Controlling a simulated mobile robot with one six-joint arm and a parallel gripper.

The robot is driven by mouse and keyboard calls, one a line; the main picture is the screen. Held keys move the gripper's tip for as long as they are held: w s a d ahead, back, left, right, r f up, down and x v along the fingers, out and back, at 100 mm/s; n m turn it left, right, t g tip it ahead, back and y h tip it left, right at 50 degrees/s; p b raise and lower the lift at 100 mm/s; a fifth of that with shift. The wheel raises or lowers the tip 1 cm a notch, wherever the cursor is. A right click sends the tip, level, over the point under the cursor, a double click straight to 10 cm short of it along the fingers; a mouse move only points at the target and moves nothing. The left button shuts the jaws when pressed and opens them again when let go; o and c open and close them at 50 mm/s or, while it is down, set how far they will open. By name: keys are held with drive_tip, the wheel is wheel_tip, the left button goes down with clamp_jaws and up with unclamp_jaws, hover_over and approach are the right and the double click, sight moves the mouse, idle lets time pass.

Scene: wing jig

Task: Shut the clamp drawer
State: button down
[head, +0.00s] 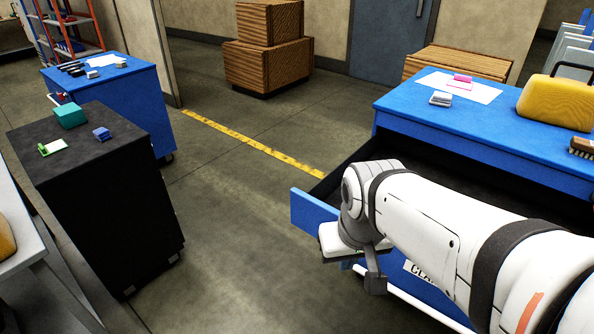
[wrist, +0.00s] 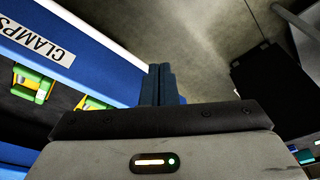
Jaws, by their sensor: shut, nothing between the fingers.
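The clamp drawer (head: 311,208) stands pulled out from the blue workbench (head: 400,110) on the right in the head view. Its blue front carries a white label, partly hidden by my arm, and a pale handle bar (head: 412,303). In the wrist view the label (wrist: 38,44) reads CLAMPS, and green and yellow clamps (wrist: 33,85) lie in the dark inside. My gripper (wrist: 160,68) is shut and empty, close to the drawer front. I cannot tell whether it touches it. In the head view my arm hides much of the drawer, and the fingertips are hard to make out.
A black cabinet (head: 105,200) and a blue cabinet (head: 125,105) stand at the left with small items on top. Wooden crates (head: 268,62) stand at the back. The floor between is clear. A yellow case (head: 555,102) sits on the workbench.

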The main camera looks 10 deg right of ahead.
drive_tip(key=w+a+n+h+p, duration=0.15)
drive_tip(key=w+n, duration=0.45)
drive_tip(key=n, duration=0.7)
drive_tip(key=w+a+n+h+p, duration=0.1)
drive_tip(key=w+a+n, duration=0.35)
drive_tip(key=n, duration=0.85)
drive_tip(key=w+d+f, duration=0.5)
drive_tip(key=d+f, duration=0.1)
drive_tip(key=f, duration=0.3)
drive_tip(key=shift+w+d+f+g, duration=0.25)
drive_tip(key=shift+w+f+g, duration=0.1)
drive_tip(key=shift+f+g, duration=0.05)
drive_tip(key=shift+y, duration=0.25)
